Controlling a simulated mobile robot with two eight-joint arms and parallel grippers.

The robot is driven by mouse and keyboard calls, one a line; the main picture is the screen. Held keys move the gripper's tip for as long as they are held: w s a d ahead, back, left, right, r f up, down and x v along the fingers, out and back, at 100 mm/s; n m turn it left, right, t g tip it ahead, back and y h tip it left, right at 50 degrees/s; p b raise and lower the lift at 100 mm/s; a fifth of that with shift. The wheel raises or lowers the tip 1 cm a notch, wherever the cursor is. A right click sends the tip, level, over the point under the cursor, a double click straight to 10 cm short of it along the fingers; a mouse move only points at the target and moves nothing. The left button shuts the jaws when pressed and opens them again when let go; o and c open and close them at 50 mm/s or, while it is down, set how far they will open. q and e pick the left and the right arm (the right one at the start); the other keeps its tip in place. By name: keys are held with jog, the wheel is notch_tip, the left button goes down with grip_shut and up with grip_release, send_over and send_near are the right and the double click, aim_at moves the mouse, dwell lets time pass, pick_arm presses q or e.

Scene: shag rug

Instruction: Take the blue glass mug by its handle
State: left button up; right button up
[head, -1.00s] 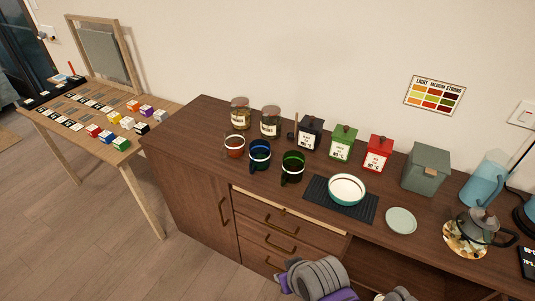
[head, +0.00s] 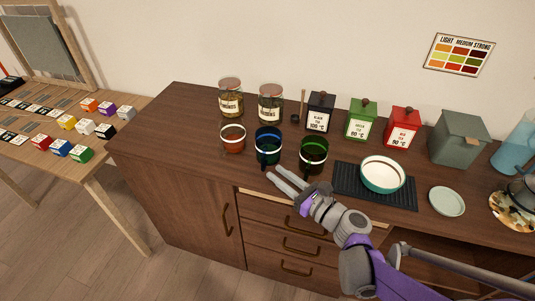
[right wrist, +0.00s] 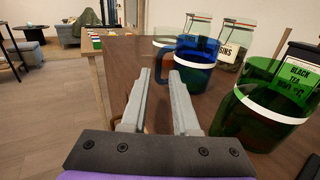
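The blue glass mug (head: 268,146) stands upright on the brown cabinet top, between an amber glass cup (head: 233,139) and a green glass mug (head: 313,155). It also shows in the right wrist view (right wrist: 196,76), with its handle (right wrist: 160,62) on the left side, just beyond my fingertips. My right gripper (head: 274,173) is at the cabinet's front edge, just in front of the blue mug. Its two fingers are apart with nothing between them, also in the right wrist view (right wrist: 160,75). My left gripper is not in view.
The green mug (right wrist: 262,105) is close to the right of my right fingers. Glass jars (head: 230,99) and tea tins (head: 320,112) stand behind the mugs. A white bowl (head: 382,174) sits on a black mat (head: 345,187) to the right. A side table (head: 95,165) is at left.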

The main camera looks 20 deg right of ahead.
jog(key=x, duration=0.9)
jog(key=shift+w+a+r, duration=0.1)
jog(key=shift+w+a, duration=0.15)
grip_shut()
dwell(1.1)
